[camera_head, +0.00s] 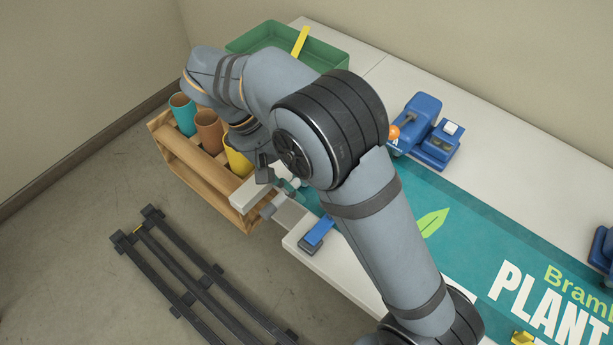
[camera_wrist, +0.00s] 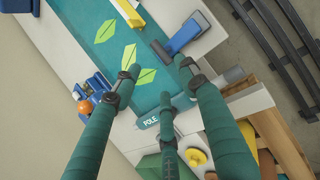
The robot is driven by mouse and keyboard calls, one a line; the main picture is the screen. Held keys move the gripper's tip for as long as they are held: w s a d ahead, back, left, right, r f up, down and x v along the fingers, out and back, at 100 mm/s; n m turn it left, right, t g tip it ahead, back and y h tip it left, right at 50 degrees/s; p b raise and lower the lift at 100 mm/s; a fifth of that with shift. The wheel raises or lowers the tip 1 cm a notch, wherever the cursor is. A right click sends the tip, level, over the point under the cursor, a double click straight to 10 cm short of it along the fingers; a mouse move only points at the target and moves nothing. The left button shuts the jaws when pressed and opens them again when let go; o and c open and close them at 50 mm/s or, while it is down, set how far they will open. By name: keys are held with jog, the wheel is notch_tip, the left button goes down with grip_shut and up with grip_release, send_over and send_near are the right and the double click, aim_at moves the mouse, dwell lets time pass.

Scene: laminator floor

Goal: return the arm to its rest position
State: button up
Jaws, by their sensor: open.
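My arm reaches across the head view from the lower right, bends at the elbow and comes down at the near left end of the white table. My gripper (camera_head: 283,186) is partly hidden behind my arm there. In the wrist view my gripper (camera_wrist: 160,82) shows three teal-wrapped fingers with dark joints, spread apart. Nothing is between them. The fingers are over the end of the teal banner (camera_wrist: 108,52), near a strip marked "POLE". I cannot tell how high they are above it.
A wooden rack (camera_head: 240,218) with coloured cups stands left of the table. A green tray (camera_head: 330,52) holds a yellow piece behind my arm. A blue device (camera_head: 418,120) with an orange knob and a blue-handled tool (camera_head: 318,232) flank the banner. Dark rails (camera_head: 190,270) lie on the floor.

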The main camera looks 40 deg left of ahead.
dwell(0.4)
jog(key=x, duration=1.2)
jog(key=shift+d, duration=0.1)
jog(key=shift+s, duration=0.1)
jog(key=shift+r, duration=0.15)
